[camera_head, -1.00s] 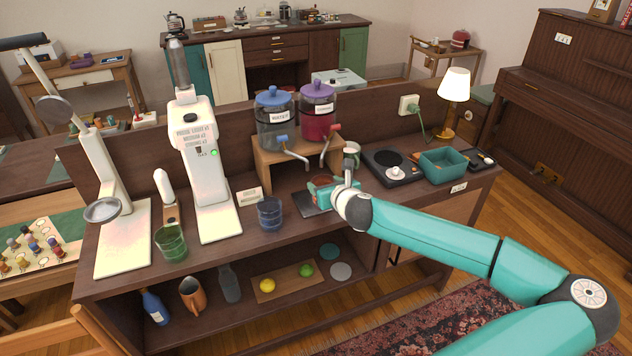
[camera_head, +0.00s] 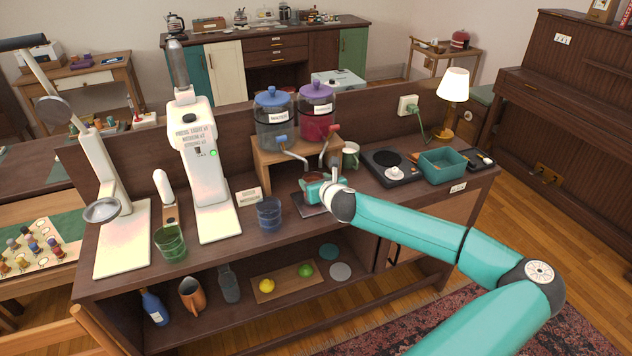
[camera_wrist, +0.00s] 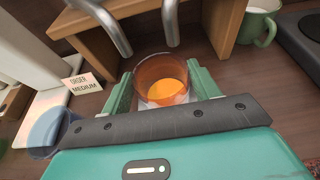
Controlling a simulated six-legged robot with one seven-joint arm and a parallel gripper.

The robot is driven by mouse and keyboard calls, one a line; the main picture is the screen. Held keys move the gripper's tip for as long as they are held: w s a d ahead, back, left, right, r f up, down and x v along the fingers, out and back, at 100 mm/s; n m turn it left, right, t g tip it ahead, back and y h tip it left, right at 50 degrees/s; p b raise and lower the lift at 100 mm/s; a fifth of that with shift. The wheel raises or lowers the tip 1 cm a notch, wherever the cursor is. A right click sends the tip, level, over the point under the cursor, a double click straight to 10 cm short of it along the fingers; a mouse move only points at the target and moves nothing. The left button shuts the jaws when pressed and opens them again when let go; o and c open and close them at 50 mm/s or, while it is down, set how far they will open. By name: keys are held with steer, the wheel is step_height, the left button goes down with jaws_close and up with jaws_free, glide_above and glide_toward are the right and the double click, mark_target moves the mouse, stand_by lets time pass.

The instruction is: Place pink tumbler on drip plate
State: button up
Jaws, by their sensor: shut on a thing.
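The pink tumbler, a see-through reddish cup (camera_wrist: 160,72), stands between the two green fingers of my gripper (camera_wrist: 162,88) in the wrist view. Something orange shows through it low down. My gripper (camera_head: 318,188) is shut on it. In the head view the tumbler (camera_head: 311,177) is mostly hidden by my gripper. The drip plate (camera_head: 305,209), a dark flat slab, lies on the counter below the drink dispensers. My gripper and the tumbler are over or at the plate; I cannot tell whether the tumbler touches it.
Two dispensers, blue-lidded (camera_head: 273,125) and purple-lidded (camera_head: 317,112), stand on a wooden stand (camera_head: 262,155) behind, with taps reaching forward. A blue glass (camera_head: 269,214) is to the left. A green mug (camera_head: 350,155) and a hot plate (camera_head: 392,167) are to the right. An order card (camera_wrist: 83,88) stands nearby.

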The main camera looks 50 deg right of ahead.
steer(key=o, duration=1.5)
steer(key=shift+f, duration=0.15)
steer(key=shift+c, duration=0.2)
steer(key=shift+s+r, duration=0.15)
steer(key=shift+r, duration=0.1)
steer(key=v, duration=1.1)
steer(key=shift+s+a, duration=0.25)
